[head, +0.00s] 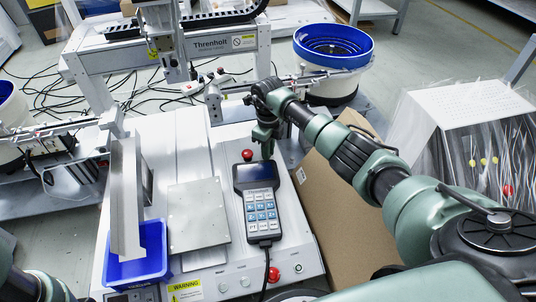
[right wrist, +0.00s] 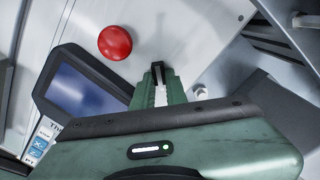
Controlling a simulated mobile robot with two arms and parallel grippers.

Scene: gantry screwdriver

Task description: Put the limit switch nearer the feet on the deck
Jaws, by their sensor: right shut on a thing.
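My right gripper (head: 265,150) is low over the right back part of the white deck (head: 185,150), just behind the handheld pendant. In the right wrist view the right gripper (right wrist: 160,82) is shut on a small dark piece (right wrist: 158,68), seemingly a limit switch, which stands out past the fingertips. The fingers hide most of it, and I cannot tell whether it touches the deck. I cannot make out another limit switch. Of my left arm only a part shows at the lower left; its gripper is out of view.
The pendant (head: 262,205) and a red button (head: 247,154) are close to my right gripper. A metal plate (head: 198,215), an upright grey panel (head: 125,200) and a blue bin (head: 138,255) occupy the left. A cardboard box (head: 345,215) stands right. The back middle deck is clear.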

